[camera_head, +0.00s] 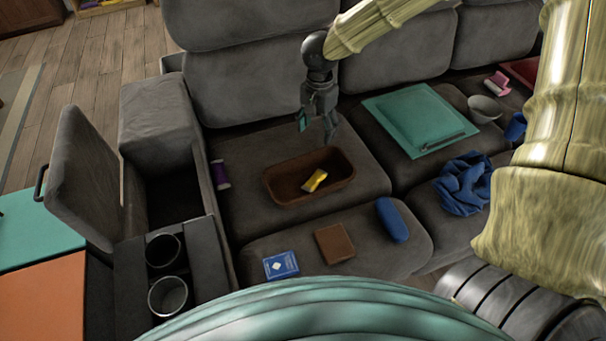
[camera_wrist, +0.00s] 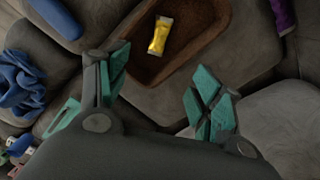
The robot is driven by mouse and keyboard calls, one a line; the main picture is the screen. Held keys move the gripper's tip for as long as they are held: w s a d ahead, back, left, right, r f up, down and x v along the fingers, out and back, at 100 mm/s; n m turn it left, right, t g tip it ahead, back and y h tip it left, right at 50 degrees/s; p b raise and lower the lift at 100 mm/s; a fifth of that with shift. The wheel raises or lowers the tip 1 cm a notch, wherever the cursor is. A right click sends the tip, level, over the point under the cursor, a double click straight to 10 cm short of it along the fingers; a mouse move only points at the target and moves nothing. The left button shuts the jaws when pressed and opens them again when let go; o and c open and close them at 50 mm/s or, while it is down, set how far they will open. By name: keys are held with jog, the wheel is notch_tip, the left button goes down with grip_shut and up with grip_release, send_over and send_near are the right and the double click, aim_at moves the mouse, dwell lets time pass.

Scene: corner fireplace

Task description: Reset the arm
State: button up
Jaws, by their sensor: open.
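My gripper (camera_head: 318,124) is open and empty, with its fingers pointing down. It hangs above the back part of a brown open tray (camera_head: 285,197) on the grey sofa. In the wrist view my gripper (camera_wrist: 160,100) shows its two teal fingers spread wide, with nothing between them. A yellow packet (camera_head: 314,181) lies inside the tray; it also shows in the wrist view (camera_wrist: 160,35), beyond the fingertips and apart from them. My arm reaches in from the upper right in the head view.
A teal tray (camera_head: 415,115), white bowl (camera_head: 485,108), blue cloth (camera_head: 464,184), blue case (camera_head: 392,220), brown square (camera_head: 334,243), blue card box (camera_head: 281,265) and purple spool (camera_head: 220,174) lie on the sofa. The console lid (camera_head: 85,175) stands open beside two cup holders.

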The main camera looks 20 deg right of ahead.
jog(key=s+d+f+n+h+p, duration=0.2)
jog(key=s+f+n+h+p, duration=0.15)
jog(key=s+f, duration=0.35)
jog(key=s+a+f+n+p, duration=0.1)
jog(key=s+a+f+n, duration=0.1)
jog(key=s, duration=0.3)
jog(key=s+a+f+n+t+y+p, duration=0.1)
jog(key=s+a+f+p, duration=0.1)
jog(key=s+f, duration=0.2)
jog(key=s+a+f+n+p, duration=0.2)
jog(key=s+f, duration=0.2)
jog(key=s, duration=0.1)
jog(key=shift+s+f+n+t+y, duration=0.1)
jog(key=shift+s+n+t+y, duration=0.2)
jog(key=shift+n+t, duration=0.1)
jog(key=s+a, duration=0.1)
jog(key=s, duration=0.3)
jog(key=s+a+n+g+y+p, duration=0.1)
jog(key=s+a, duration=0.1)
jog(key=s, duration=0.1)
jog(key=s+a+n+y+p, duration=0.1)
jog(key=s, duration=0.3)
jog(key=shift+s+a+f+g, duration=0.15)
jog(key=shift+s+f+g, duration=0.2)
jog(key=shift+g, duration=0.05)
